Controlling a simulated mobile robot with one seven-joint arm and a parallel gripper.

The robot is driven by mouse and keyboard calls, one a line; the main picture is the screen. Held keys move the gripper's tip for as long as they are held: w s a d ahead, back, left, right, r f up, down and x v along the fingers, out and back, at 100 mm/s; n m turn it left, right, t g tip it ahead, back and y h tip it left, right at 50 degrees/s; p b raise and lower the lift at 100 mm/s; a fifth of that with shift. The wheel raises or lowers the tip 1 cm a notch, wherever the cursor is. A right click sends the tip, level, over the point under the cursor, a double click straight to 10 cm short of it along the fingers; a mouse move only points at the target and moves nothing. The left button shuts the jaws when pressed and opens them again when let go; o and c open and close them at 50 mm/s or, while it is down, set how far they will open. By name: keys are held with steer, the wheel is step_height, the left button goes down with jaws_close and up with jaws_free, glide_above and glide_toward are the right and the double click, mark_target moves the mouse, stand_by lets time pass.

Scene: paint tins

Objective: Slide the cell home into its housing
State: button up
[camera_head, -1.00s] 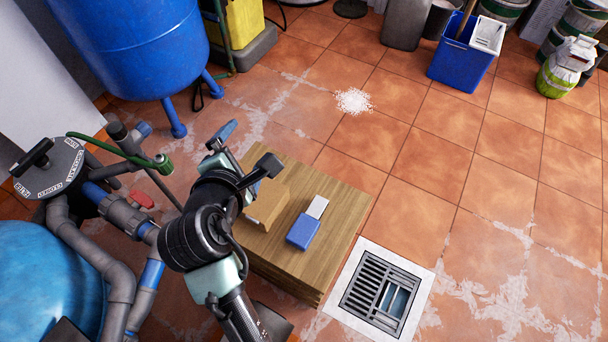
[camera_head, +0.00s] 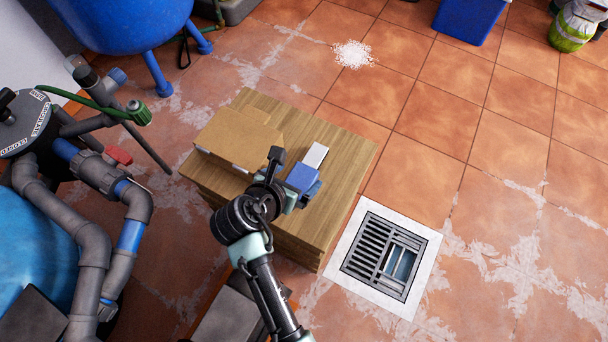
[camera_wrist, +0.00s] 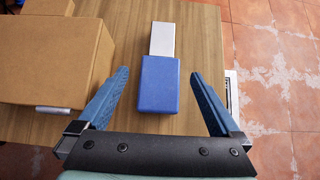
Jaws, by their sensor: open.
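A blue block (camera_wrist: 159,86) lies flat on the wooden table, with a pale grey, narrower bar (camera_wrist: 162,38) in line at its far end. They look touching or joined; I cannot tell which is the cell and which the housing. In the head view the blue block (camera_head: 301,177) and the pale bar (camera_head: 315,156) show beside my arm. My gripper (camera_wrist: 159,73) is open and empty, its blue fingers on either side of the blue block with a gap each side. In the head view my gripper (camera_head: 296,192) is at the block's near end and partly hides it.
A cardboard box (camera_wrist: 45,60) stands close to the left of the block, with a small silvery piece (camera_wrist: 54,110) at its near edge. The wooden tabletop (camera_head: 345,150) is clear at right. A floor drain (camera_head: 385,255) lies beyond its right edge. Pipes (camera_head: 95,255) stand at left.

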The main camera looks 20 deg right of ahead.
mark_target(304, 173)
steer(key=b+x, duration=0.3)
steer(key=x, duration=0.2)
steer(key=shift+s+f+b, duration=0.1)
steer(key=shift+f+b, duration=0.2)
steer(key=shift+b, duration=0.05)
steer(key=shift+r, duration=0.1)
steer(key=c, duration=1.5)
step_height(304, 173, up, 10)
steer(key=p, duration=0.6)
